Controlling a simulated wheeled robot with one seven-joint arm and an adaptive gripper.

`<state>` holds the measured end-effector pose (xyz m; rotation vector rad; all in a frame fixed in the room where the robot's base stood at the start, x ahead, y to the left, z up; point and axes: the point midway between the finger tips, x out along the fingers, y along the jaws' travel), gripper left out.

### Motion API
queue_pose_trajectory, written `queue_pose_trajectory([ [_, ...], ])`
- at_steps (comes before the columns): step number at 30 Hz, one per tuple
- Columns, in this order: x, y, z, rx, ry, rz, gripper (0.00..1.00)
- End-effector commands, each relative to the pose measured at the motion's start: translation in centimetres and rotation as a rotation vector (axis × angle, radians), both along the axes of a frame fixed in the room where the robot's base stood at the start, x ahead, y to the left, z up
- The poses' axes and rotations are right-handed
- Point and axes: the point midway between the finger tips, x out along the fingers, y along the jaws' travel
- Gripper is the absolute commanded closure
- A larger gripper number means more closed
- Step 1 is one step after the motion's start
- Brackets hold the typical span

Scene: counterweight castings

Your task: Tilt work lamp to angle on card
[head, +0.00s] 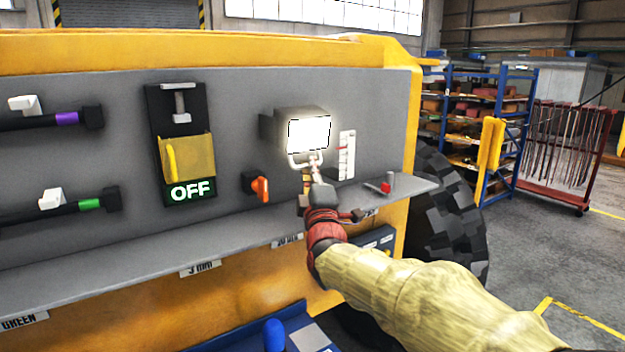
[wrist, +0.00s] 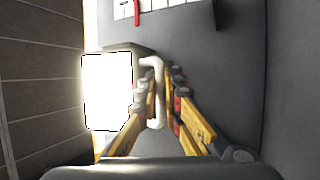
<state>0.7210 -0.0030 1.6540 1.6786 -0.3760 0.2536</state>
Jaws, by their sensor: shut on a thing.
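The work lamp (head: 309,132) is mounted on the grey panel, and its bright face points out from the panel. A pale loop handle (head: 293,160) hangs at its lower edge. The white card (head: 347,160) with scale marks and a red pointer is on the panel just right of the lamp. My gripper (head: 308,180) is at the handle from below. In the wrist view, the lamp (wrist: 107,92) glares at left, and my gripper (wrist: 164,95) is shut on the handle (wrist: 153,64). Part of the card (wrist: 122,11) shows at the top edge with a red mark. The angle reading is too small to tell.
A grey shelf (head: 130,250) runs below the panel. An orange knob (head: 261,189) and a yellow-covered switch (head: 188,157) marked OFF are left of the lamp. A small red part (head: 384,187) and a post stand on the shelf at right. A large tyre (head: 448,215) is beyond.

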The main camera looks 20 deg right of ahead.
Motion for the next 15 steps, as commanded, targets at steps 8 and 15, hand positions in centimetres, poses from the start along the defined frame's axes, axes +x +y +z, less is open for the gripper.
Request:
queue_pose_trajectory([
  [8,0.75,0.25,-0.76,0.027,-0.083,0.000,1.00],
  [15,0.98,0.36,-0.51,0.036,-0.113,0.000,1.00],
])
